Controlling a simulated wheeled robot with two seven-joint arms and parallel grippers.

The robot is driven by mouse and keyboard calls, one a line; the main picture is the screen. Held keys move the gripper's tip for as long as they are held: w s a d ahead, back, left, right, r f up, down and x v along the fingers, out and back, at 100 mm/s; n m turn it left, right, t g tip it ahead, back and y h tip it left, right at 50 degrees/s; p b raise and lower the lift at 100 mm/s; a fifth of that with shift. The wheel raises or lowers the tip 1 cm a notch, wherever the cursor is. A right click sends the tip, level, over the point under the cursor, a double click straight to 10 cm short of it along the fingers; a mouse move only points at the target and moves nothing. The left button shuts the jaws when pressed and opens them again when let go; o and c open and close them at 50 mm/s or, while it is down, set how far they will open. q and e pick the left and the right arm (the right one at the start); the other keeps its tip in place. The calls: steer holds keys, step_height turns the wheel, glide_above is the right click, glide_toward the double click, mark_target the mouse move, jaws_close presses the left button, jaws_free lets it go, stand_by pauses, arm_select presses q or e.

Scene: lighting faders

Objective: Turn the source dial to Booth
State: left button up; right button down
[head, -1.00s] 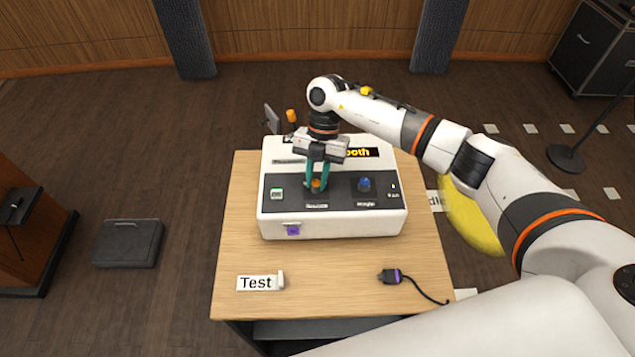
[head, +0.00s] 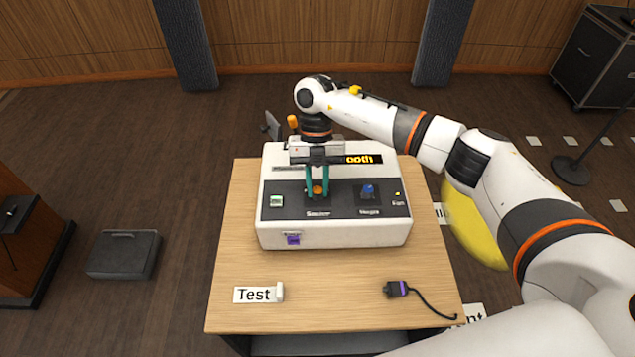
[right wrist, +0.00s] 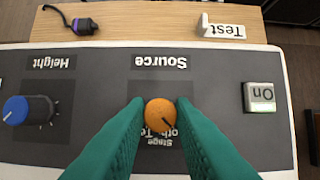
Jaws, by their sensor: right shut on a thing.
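The source dial (head: 317,190) is an orange knob on the dark panel of the white console (head: 330,234). My right gripper (head: 318,188) comes down on it from above and is shut on it, a teal finger on each side. In the right wrist view the orange dial (right wrist: 160,115) sits between the teal fingers, with a dark pointer line toward the lower right of its face. The word Source is printed beside it, upside down in that view; the position labels are partly hidden by the fingers. The display (head: 362,159) shows letters ending in "ooth", its start hidden. My left gripper is out of view.
A blue height knob (head: 368,191) is right of the dial, and a green-white On switch (head: 277,201) is left. A purple port (head: 293,239) is on the console front. A Test sign (head: 258,294) and a cabled plug (head: 397,289) lie on the wooden table (head: 335,314).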

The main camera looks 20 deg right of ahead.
steer(key=shift+r, duration=0.1)
steer(key=c, duration=1.2)
jaws_free()
steer(key=shift+c, duration=0.2)
steer(key=b+v, duration=0.3)
steer(key=v, duration=0.9)
